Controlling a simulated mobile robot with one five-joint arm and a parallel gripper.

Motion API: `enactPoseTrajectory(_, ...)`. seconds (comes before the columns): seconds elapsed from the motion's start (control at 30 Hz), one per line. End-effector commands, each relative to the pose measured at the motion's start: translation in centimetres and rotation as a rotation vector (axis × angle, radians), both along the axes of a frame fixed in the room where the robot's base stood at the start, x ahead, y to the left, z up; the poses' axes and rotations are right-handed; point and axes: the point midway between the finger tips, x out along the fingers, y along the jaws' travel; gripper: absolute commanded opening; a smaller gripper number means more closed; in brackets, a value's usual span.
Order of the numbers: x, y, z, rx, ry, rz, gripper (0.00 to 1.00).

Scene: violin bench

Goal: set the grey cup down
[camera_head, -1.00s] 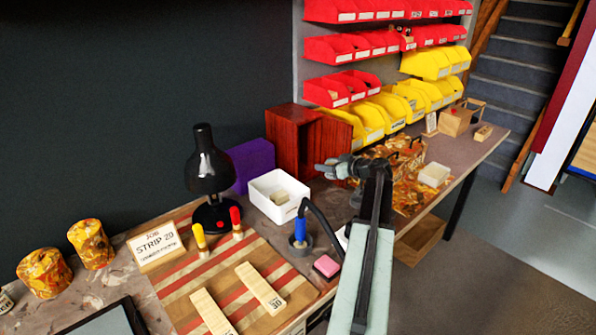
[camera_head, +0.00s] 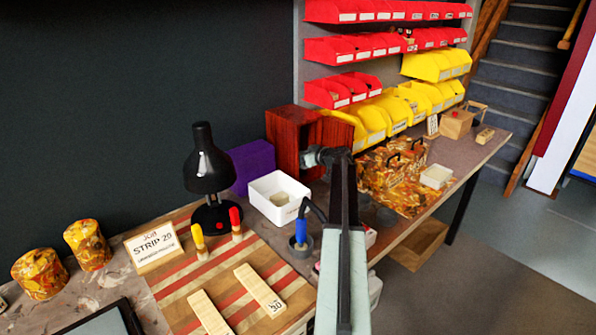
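My gripper (camera_head: 314,157) is at the far end of my raised arm, in front of the dark red wooden box.
A white bin (camera_head: 264,205), a black lamp (camera_head: 207,170) and a blue-handled tool in a grey holder (camera_head: 300,243) stand left of my arm. The red-brown box (camera_head: 284,140) is behind my gripper. Patterned boxes (camera_head: 378,172) and a white tray (camera_head: 437,176) are to the right.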

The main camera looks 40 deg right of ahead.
Motion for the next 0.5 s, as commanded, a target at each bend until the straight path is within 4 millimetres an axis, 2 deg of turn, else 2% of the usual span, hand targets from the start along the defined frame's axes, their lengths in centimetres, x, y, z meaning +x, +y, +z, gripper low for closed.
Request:
enactPoseTrajectory(0.03,0.0,0.0,-0.7,0.000,0.000,0.001,0.02)
enactPoseTrajectory(0.27,0.0,0.1,-0.9,0.000,0.000,0.001,0.02)
enactPoseTrajectory(0.5,0.0,0.1,-4.8,0.000,0.000,0.002,0.02)
